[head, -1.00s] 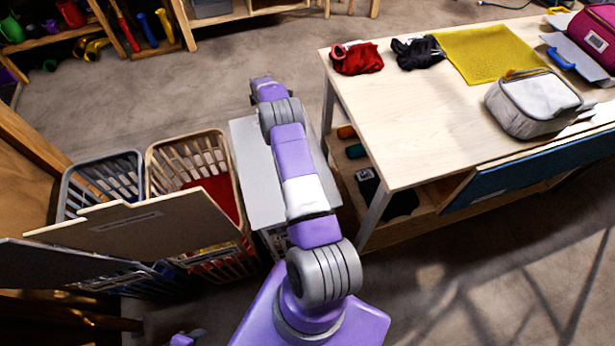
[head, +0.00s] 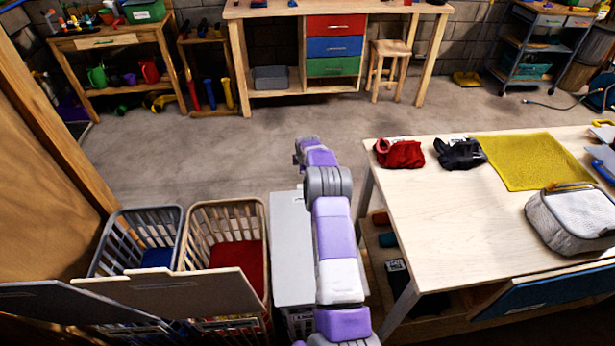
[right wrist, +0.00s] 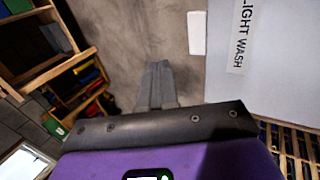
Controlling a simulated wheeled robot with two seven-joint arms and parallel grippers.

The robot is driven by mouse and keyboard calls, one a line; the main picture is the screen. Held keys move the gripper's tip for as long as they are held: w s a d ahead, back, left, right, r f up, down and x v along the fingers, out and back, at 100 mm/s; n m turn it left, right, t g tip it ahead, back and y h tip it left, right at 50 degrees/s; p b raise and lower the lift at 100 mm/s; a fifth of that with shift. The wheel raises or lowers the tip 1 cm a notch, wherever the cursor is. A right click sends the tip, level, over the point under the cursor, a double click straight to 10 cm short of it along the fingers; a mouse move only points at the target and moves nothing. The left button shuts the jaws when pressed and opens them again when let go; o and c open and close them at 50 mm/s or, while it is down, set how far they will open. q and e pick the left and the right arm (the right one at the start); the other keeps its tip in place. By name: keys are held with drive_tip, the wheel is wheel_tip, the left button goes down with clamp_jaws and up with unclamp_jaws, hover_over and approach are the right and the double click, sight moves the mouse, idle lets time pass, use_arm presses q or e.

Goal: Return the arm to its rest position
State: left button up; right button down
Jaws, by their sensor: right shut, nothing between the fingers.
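My right arm, purple and grey, rises from the bottom middle of the head view and reaches forward over the pale grey box top (head: 291,235). Its far end stops near that top's back edge, and the fingers are not clear there. In the right wrist view my right gripper (right wrist: 158,85) is shut and empty, its fingertips over bare concrete floor. My left gripper is not in view.
Two laundry baskets, one grey (head: 121,238) and one beige (head: 198,235), stand left of the arm behind a tan board (head: 170,293). The wooden table (head: 450,215) on the right bears red cloth (head: 400,154), black cloth (head: 461,154) and a yellow mat (head: 528,160). The floor beyond is open.

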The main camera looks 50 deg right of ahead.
drive_tip(key=shift+r+p, duration=0.35)
drive_tip(key=shift+r, duration=2.05)
